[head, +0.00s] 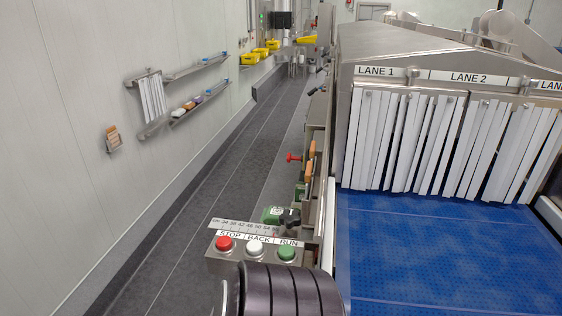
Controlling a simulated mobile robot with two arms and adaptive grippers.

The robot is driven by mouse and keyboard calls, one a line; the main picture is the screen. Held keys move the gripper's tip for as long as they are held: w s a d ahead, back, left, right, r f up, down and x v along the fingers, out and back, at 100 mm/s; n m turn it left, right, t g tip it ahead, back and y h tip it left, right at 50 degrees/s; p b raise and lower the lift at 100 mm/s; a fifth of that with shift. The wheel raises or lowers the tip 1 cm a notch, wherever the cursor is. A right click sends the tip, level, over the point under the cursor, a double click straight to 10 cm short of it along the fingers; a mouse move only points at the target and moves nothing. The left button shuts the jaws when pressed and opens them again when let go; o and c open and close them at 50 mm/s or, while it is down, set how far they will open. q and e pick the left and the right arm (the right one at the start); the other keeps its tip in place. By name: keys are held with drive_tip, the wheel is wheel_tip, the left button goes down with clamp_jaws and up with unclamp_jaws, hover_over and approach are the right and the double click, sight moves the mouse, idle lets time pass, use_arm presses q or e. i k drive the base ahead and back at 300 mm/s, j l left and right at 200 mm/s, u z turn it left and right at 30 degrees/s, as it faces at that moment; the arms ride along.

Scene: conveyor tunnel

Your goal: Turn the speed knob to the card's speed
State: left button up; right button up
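A black knob (290,218) sits at the right of a green motor or gearbox housing (272,214), beside the conveyor frame. A pale scale strip (243,226) with small printed numbers runs in front of it, above the button box. The knob's setting is too small to read. No card with a readable speed shows. A small brown holder (113,138) hangs on the left wall, and I cannot tell what it holds. Neither of my grippers is in view. A dark ribbed part of my own arm fills the bottom middle and hides part of the button box.
The button box (213,262) carries a red STOP button (223,243), a white BACK button (254,247) and a green RUN button (286,252). The blue belt (440,255) is empty before white strip curtains (400,140). The grey floor aisle (210,170) is clear. Wall shelves (190,105) stand left.

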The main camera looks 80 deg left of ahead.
sight(301, 174)
drive_tip(key=u, duration=2.4)
drive_tip(key=j+z, duration=0.15)
drive_tip(key=j, duration=0.35)
drive_tip(key=k+j+z, duration=0.15)
drive_tip(key=j, duration=0.35)
drive_tip(key=k+j+z, duration=0.15)
drive_tip(key=j, duration=0.35)
drive_tip(key=i+j, duration=0.45)
